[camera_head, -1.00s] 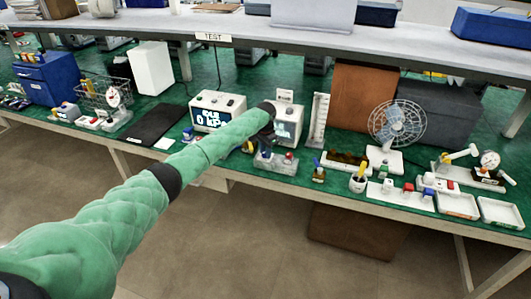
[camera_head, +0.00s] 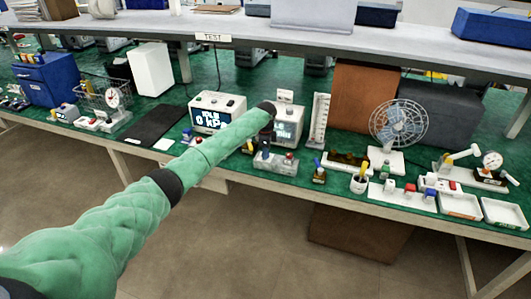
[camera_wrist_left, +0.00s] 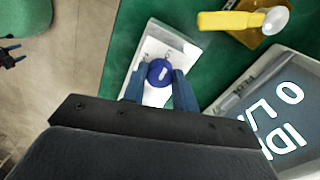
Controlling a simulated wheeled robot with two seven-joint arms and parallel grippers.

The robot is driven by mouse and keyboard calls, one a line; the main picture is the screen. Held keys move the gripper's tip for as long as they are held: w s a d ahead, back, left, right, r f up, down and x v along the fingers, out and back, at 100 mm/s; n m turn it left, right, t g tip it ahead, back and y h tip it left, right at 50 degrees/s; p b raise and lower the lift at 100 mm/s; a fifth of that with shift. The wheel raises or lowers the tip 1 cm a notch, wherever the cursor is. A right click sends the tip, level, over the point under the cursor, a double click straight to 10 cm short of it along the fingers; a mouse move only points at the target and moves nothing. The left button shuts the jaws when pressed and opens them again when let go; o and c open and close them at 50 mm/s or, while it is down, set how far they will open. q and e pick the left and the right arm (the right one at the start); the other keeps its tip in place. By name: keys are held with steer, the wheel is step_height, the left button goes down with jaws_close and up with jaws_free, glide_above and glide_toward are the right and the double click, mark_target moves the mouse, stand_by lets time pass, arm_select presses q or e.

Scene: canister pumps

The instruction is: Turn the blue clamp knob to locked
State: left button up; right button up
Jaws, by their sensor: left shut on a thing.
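The blue clamp knob (camera_wrist_left: 160,72) is round with a pale mark on top. It sits on a white block (camera_wrist_left: 182,46) in the left wrist view. My left gripper (camera_wrist_left: 159,84) is shut on the knob, one blue finger on each side. In the head view my left arm reaches over the bench, and the gripper (camera_head: 265,142) points down at a small grey fixture (camera_head: 278,163). The knob cannot be made out clearly there. My right gripper is not in view.
A meter (camera_head: 216,112) with a lit display stands behind the arm, and a second box (camera_head: 289,130) stands close to the gripper. A yellow handle (camera_wrist_left: 230,20) lies near the white block. A fan (camera_head: 397,127) and small trays (camera_head: 459,206) are to the right.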

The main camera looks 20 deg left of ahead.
arm_select(q)
steer(key=shift+r+m, duration=0.1)
steer(key=shift+m, duration=0.2)
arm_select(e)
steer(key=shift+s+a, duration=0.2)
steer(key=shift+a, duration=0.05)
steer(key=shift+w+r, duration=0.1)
arm_select(q)
steer(key=o, duration=1)
steer(key=shift+c, duration=0.2)
steer(key=shift+r, duration=0.2)
step_height(320, 180, up, 6)
steer(key=shift+f+b, duration=0.15)
steer(key=shift+b, duration=1.1)
steer(key=shift+r, duration=0.8)
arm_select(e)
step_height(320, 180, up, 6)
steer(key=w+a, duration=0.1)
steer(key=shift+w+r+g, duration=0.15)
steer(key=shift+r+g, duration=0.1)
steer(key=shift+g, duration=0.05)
